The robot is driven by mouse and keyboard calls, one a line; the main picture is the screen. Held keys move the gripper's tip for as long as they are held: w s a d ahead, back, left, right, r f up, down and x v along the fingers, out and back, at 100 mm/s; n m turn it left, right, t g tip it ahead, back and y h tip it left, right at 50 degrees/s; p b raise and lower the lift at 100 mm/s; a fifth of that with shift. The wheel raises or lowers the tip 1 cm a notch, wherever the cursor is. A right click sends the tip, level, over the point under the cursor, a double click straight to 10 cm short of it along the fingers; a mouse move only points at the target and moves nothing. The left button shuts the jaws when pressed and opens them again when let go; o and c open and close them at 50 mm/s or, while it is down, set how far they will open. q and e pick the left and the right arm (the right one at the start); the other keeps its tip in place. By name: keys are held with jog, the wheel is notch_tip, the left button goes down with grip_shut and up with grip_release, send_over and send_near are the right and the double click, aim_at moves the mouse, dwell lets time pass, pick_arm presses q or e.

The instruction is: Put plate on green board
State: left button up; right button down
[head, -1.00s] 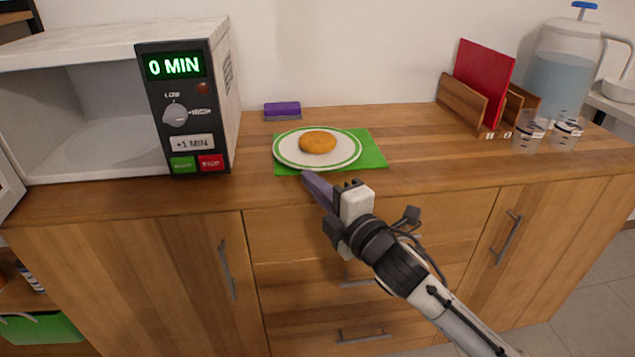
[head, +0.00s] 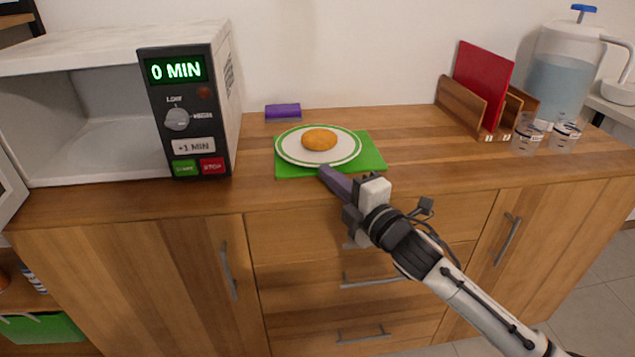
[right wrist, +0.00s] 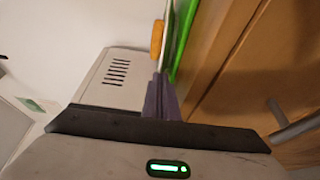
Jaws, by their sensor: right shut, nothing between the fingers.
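The white plate (head: 290,150) with a green rim lies on the green board (head: 371,152) on the counter. The board sticks out mainly to the plate's right and front. A round orange-brown food piece (head: 319,139) sits on the plate. My right gripper (head: 326,173) is shut and empty, with its fingertips at the plate's front rim; I cannot tell whether they touch it. In the right wrist view the purple-grey fingers (right wrist: 161,98) are together, with the food piece (right wrist: 157,38) and the green board (right wrist: 184,38) beyond them. My left gripper is not in view.
An open microwave (head: 190,110) stands at the left, reading 0 MIN. A purple sponge (head: 282,111) lies behind the board. At the right are a wooden rack (head: 462,100) with a red board (head: 482,82), two glasses (head: 528,135), and a water dispenser (head: 560,80). Counter right of the board is clear.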

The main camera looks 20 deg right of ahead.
aim_at(317, 197)
jog(key=shift+s+a, duration=0.15)
jog(key=shift+a, duration=0.3)
jog(key=a, duration=0.1)
jog(key=s+a+p, duration=0.1)
jog(key=shift+a+r, duration=0.1)
jog(key=shift+a, duration=0.25)
jog(key=s+d, duration=0.1)
jog(key=s, duration=0.9)
